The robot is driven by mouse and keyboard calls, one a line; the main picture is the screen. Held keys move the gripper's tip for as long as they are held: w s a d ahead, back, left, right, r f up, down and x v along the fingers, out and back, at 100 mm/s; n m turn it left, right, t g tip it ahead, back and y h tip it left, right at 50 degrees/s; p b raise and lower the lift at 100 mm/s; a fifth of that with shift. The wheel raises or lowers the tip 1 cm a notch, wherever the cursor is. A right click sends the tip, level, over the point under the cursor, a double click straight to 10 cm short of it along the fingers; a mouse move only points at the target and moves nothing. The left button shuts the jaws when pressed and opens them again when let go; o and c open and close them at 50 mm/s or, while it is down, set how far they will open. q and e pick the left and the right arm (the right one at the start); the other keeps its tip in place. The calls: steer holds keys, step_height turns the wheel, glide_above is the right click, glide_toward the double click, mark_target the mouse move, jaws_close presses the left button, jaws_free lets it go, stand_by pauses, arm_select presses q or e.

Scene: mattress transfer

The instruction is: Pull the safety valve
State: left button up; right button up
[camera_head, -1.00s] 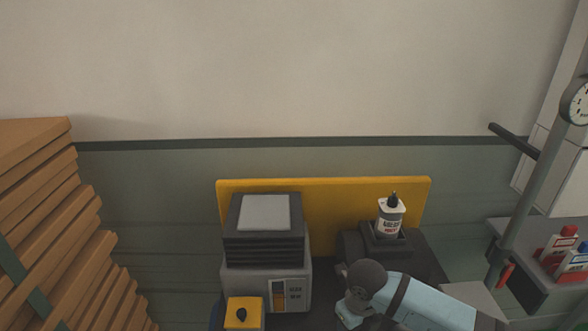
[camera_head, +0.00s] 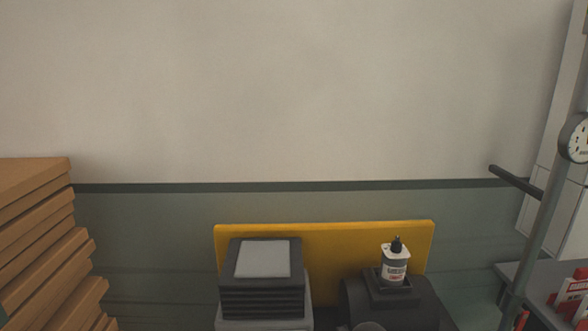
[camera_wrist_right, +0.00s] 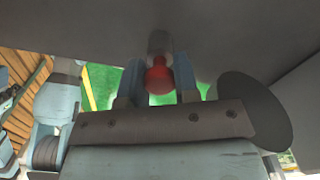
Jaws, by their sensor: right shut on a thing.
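The safety valve (camera_wrist_right: 159,80) shows in the right wrist view as a red knob on a short grey metal stem (camera_wrist_right: 160,43) under a dark grey surface. My right gripper (camera_wrist_right: 158,68) has its light blue fingers on either side of the knob and is shut on it. My left gripper is in neither view.
A machine with a dark ribbed top (camera_head: 263,290), a yellow back panel (camera_head: 335,250) and a white bottle (camera_head: 395,266) stand ahead. Stacked brown boards (camera_head: 40,240) are at the left. A grey pole (camera_head: 550,215) with a gauge (camera_head: 577,139) and a shelf are at the right.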

steer(key=shift+r, duration=0.2)
steer(key=shift+r+p, duration=0.3)
steer(key=o, duration=0.8)
steer(key=shift+c, duration=0.2)
step_height(320, 180, up, 14)
steer(key=b, duration=0.1)
steer(key=shift+f, duration=0.1)
